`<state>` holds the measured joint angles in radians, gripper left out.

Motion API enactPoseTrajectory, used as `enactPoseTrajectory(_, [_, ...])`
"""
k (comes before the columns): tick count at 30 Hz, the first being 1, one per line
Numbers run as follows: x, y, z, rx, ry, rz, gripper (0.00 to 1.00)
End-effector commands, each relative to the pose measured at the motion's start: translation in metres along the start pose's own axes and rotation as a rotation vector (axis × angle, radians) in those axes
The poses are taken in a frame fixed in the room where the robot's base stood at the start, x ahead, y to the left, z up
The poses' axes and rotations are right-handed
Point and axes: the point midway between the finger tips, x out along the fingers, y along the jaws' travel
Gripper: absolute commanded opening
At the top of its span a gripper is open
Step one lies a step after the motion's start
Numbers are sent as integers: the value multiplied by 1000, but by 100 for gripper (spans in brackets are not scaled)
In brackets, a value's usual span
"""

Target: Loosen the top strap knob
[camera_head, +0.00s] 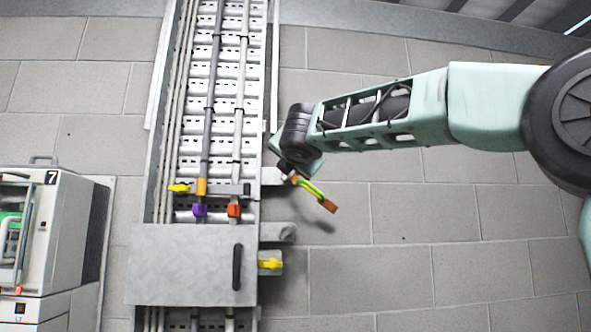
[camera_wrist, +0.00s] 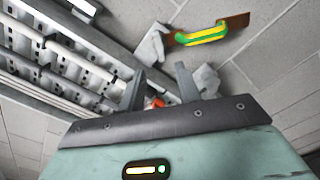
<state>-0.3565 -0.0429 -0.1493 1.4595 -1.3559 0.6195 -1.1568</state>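A yellow knob (camera_head: 179,188) sits at the left side of the upright cable tray, level with an orange clamp (camera_head: 201,187). A second yellow knob (camera_head: 270,263) sits lower, on a bracket right of the grey cover plate. I cannot tell for sure which knob is the top strap knob. My gripper (camera_head: 286,168) is right of the tray, above a green-and-yellow strip with brown ends (camera_head: 309,188). In the wrist view its two fingers (camera_wrist: 160,85) are apart with nothing gripped. An orange-red piece (camera_wrist: 155,103) shows between and beyond them. No yellow knob is clear in that view.
The cable tray (camera_head: 221,50) carries several pipes. Purple (camera_head: 200,210) and red (camera_head: 234,210) fittings sit above the grey cover plate (camera_head: 180,265) with its black handle (camera_head: 237,267). Brackets project from the tray's right side. A cabinet marked 7 (camera_head: 60,235) stands left.

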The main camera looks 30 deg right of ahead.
Motion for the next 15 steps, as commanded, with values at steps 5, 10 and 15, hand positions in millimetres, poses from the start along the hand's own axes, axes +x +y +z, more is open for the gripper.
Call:
enactPoseTrajectory(5, [-41, -3, -3, 2, 0, 3, 34])
enactPoseTrajectory(10, [-66, -2, -2, 1, 0, 1, 34])
enactPoseTrajectory(15, [-77, -1, -1, 0, 1, 0, 34])
